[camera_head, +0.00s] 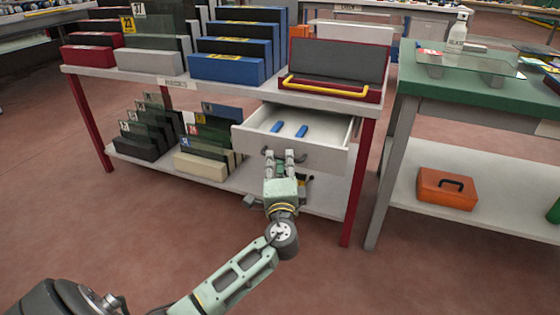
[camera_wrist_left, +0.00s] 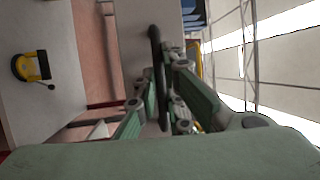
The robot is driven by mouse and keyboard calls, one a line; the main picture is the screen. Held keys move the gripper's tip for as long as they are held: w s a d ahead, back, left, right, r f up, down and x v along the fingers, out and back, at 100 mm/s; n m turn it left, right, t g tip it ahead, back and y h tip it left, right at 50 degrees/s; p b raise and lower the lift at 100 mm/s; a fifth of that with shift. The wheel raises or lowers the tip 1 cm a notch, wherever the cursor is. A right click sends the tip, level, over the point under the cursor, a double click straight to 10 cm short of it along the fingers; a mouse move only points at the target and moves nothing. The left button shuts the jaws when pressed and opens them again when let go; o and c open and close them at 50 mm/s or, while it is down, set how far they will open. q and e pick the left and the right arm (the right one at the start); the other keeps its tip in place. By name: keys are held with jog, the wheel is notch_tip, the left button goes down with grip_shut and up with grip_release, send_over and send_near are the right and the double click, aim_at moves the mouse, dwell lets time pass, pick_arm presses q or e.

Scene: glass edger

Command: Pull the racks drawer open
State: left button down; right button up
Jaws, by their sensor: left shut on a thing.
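The racks drawer (camera_head: 300,156) is a white drawer under the racks table, in the head view. It stands partly pulled out, and two blue pieces (camera_head: 288,129) lie inside it. My left gripper (camera_head: 281,160) is at the drawer's front and is shut on its dark handle (camera_head: 268,152). In the left wrist view the dark handle bar (camera_wrist_left: 158,70) runs between the fingers of my left gripper (camera_wrist_left: 165,85). The fingers cover part of the handle. My right gripper is in neither view.
The racks table (camera_head: 165,88) carries several glass racks and a red case with a yellow handle (camera_head: 325,88). A lower shelf (camera_head: 322,203) holds more racks. A green-topped table (camera_head: 455,92) stands at the right, with an orange toolbox (camera_head: 447,189) below. The floor in front is clear.

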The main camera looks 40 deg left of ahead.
pick_arm(q)
jog(key=c, duration=1.8)
grip_release()
jog(key=shift+w+d, duration=0.1)
jog(key=shift+c, duration=0.2)
jog(key=v, duration=1.2)
